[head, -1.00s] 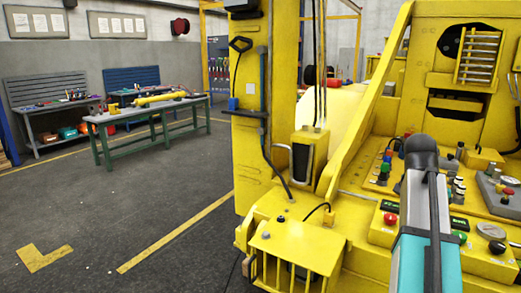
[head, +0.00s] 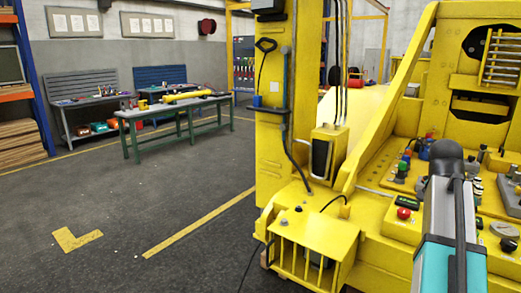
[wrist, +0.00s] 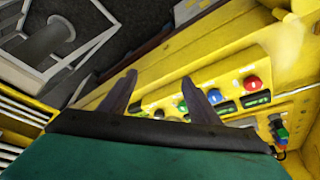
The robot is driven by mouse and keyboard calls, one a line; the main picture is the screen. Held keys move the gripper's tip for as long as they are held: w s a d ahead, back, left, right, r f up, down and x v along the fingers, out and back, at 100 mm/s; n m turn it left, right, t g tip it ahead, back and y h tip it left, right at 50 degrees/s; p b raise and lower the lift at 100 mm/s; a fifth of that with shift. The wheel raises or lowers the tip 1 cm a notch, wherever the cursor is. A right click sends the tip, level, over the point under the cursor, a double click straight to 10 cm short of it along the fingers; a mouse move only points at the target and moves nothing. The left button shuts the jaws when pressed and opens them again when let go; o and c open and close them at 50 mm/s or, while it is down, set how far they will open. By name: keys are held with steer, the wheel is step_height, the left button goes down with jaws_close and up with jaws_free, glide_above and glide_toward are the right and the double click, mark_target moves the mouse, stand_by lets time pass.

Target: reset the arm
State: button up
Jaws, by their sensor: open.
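My gripper (wrist: 160,98) shows in the wrist view with its two dark fingers apart and nothing between them. Beyond the fingers is a yellow control panel (wrist: 225,72) with several coloured buttons, among them a red button (wrist: 251,84) and a blue button (wrist: 214,96). In the head view my arm rises at the lower right in front of the yellow machine (head: 300,233); the gripper itself is hidden there. I cannot tell the exact gap between the fingers and the panel.
The yellow machine with its button console (head: 405,214) fills the right side. A green workbench (head: 170,112) with a yellow tool stands at the back left. A shelf rack (head: 20,100) is at the far left. The grey floor between is clear, with yellow lines.

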steer(key=w+a+f+n+g, duration=0.1)
steer(key=a+f, duration=0.2)
steer(key=f, duration=0.4)
steer(key=w+a+f+n+g+y, duration=0.1)
steer(key=w+a+f, duration=0.1)
steer(key=a+f, duration=0.3)
steer(key=w+a+f+n, duration=0.1)
steer(key=a+f, duration=0.1)
steer(key=f, duration=0.6)
steer(key=s+a+f+n+g+y, duration=0.1)
steer(key=s+a+f, duration=0.1)
steer(key=a+f, duration=0.55)
steer(key=s+a+f+n+g, duration=0.15)
steer(key=a+f, duration=0.25)
steer(key=f, duration=0.7)
steer(key=s+a+f+n, duration=0.4)
steer(key=s+a+f, duration=0.1)
steer(key=s+f, duration=0.3)
steer(key=s+a+f+n+g+y, duration=0.1)
steer(key=s+a+f+n, duration=0.2)
steer(key=s+a+f, duration=0.3)
steer(key=s+a+f+n+y, duration=0.1)
steer(key=s+a+f+n, duration=0.3)
steer(key=s+f, duration=0.7)
steer(key=shift+s+a+f+n+g, duration=0.2)
steer(key=shift+a+f+n+g, duration=0.15)
steer(key=shift+a+f, duration=0.65)
steer(key=shift+a+r, duration=0.25)
